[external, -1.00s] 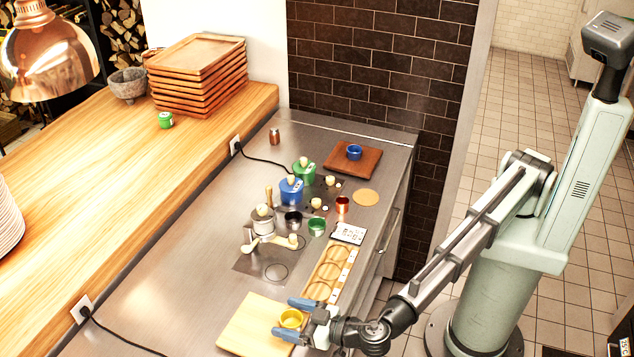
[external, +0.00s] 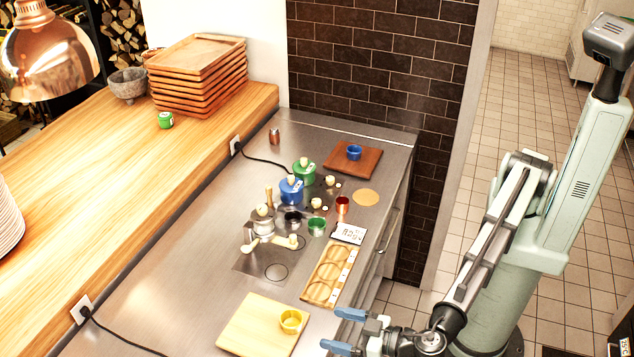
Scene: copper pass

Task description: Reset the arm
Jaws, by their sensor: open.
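My gripper (external: 345,330) is at the bottom of the external view, past the right edge of the steel counter. Its blue-tipped fingers point left and stand apart with nothing between them. A yellow cup (external: 291,321) stands on the light wooden board (external: 250,327), to the left of my gripper and clear of it.
A wooden tray with round wells (external: 328,274) lies along the counter's right edge. Blue (external: 291,191) and green (external: 304,171) canisters, small cups and a steel pot (external: 263,221) crowd the middle. A blue cup (external: 354,152) sits on a brown board (external: 367,164). The near-left steel surface is mostly clear.

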